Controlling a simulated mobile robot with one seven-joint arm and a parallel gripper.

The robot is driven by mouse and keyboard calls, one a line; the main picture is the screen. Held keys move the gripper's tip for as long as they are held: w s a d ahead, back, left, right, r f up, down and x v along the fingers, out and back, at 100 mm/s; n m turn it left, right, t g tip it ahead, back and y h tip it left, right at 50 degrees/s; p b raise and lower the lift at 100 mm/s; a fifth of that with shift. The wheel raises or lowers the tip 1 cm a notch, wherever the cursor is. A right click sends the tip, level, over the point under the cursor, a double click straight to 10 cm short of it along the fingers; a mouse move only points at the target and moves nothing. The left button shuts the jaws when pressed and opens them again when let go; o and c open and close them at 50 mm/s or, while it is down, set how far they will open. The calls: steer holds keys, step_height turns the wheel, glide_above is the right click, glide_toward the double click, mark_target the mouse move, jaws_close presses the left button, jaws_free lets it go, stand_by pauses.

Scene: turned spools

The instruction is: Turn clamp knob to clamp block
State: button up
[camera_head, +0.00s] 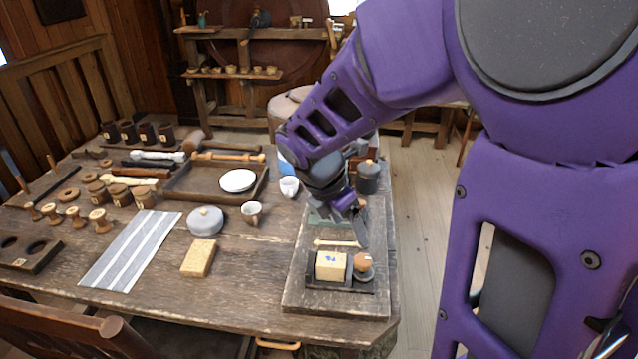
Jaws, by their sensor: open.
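The pale wooden block (331,266) sits in a dark clamp (311,267) on a wooden board at the table's right end. The round brown clamp knob (362,262) is just right of the block, on a dark grey round base. My gripper (360,237) is above and slightly behind the knob, pointing down, open and apart from it. Whether the block touches both clamp jaws cannot be told.
The board (340,303) lies on the wooden table. A light wooden stick (336,243) lies behind the clamp. A yellow block (199,258), a grey lidded dish (205,221) and a cup (251,213) stand to the left. A dark canister (368,177) stands behind my gripper.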

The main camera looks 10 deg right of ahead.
mark_target(362, 258)
steer(key=b+x, duration=0.3)
steer(key=x, duration=1)
steer(key=shift+w+d+f+b, duration=0.15)
steer(key=shift+f+b, duration=0.15)
jaws_close()
